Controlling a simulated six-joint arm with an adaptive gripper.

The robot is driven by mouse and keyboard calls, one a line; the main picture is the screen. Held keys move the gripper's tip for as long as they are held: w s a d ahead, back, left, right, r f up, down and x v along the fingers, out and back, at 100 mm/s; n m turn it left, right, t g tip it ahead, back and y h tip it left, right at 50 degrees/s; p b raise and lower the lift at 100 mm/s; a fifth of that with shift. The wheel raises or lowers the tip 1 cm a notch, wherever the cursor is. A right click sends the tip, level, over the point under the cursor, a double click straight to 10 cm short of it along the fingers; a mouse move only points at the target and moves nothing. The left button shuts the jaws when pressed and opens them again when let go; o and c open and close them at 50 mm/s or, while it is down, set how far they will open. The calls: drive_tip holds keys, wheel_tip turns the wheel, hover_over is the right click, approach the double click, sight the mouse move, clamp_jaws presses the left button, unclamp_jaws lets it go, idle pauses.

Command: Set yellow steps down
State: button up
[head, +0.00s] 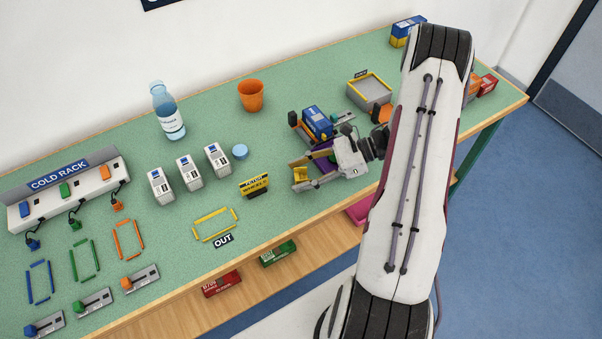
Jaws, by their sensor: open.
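The yellow steps (300,174) are a small yellow block at the left end of my gripper. My gripper (298,173) reaches in from the right, low over the green table, and is open. Its two fingers lie on the far and near sides of the yellow steps. I cannot tell whether the fingers touch them, and the gripper partly hides their base. A yellow outlined rectangle (214,225) with an OUT label (223,241) lies near the table's front edge, to the left of the gripper.
A yellow-and-black labelled block (254,185) stands just left of my gripper. A blue box (317,122) is close behind it. White-and-grey blocks (190,173), a blue disc (240,151), a bottle (168,112) and an orange cup (251,96) stand farther left. The green table (330,72) is clear behind the cup.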

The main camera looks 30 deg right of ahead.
drive_tip(key=v, duration=1.2)
idle(0.5)
